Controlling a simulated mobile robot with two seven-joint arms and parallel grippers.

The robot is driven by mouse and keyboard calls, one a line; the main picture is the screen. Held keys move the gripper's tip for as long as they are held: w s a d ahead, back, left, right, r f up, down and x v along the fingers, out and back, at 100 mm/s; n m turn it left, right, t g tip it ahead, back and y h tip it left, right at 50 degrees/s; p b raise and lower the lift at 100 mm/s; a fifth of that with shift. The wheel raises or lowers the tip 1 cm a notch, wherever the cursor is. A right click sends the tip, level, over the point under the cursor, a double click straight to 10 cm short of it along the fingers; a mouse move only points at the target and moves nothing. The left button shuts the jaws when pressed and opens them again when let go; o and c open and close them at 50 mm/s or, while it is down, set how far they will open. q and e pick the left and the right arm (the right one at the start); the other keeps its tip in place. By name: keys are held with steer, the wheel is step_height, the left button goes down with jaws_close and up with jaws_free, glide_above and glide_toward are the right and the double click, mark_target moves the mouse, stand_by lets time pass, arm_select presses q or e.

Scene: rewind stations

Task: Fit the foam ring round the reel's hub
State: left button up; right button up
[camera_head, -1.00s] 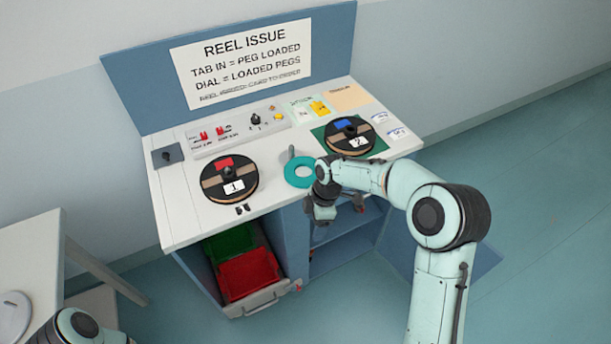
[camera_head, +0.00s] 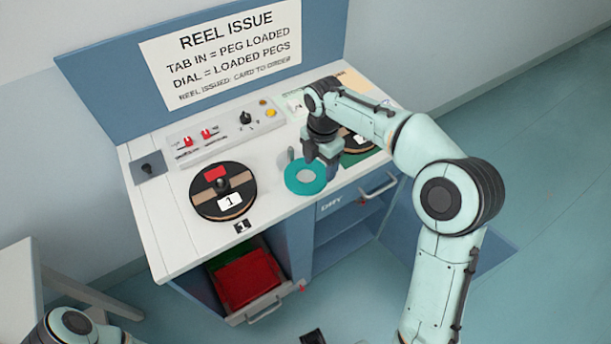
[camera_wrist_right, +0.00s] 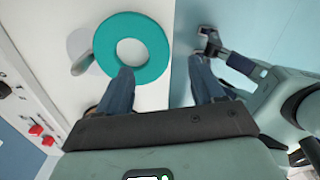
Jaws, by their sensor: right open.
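The teal foam ring (camera_head: 305,178) lies flat on the white worktop near its front edge; the right wrist view shows it whole (camera_wrist_right: 159,48). My right gripper (camera_head: 322,160) is open and empty, just above and behind the ring; one finger appears close to the ring's rim in the wrist view, contact unclear. Reel 1 (camera_head: 208,205), black and tan with a red tab and a dark central hub, lies left of the ring. Reel 2 (camera_head: 357,146) is mostly hidden behind my right arm. My left gripper (camera_wrist_right: 212,45) shows beyond the front edge, its jaws unclear.
A grey upright peg (camera_head: 291,156) stands close behind the ring. A switch panel (camera_head: 222,133) runs along the back of the worktop. A red bin (camera_head: 248,278) sits in the open drawer below. Worktop between reel 1 and the ring is clear.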

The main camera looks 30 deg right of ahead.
mark_target(316, 184)
step_height(316, 184, down, 2)
steer(key=shift+f, duration=0.1)
steer(key=shift+w+a+f+b, duration=0.1)
steer(key=shift+a+f+b, duration=0.1)
steer(key=shift+f, duration=1.1)
steer(key=shift+a+f+b, duration=0.15)
steer(key=shift+f+b, duration=0.05)
steer(key=shift+f, duration=1.1)
arm_select(q)
steer(key=shift+s+f, duration=0.15)
steer(key=shift+f, duration=0.35)
arm_select(e)
steer(key=c, duration=1.2)
steer(key=shift+r, duration=0.15)
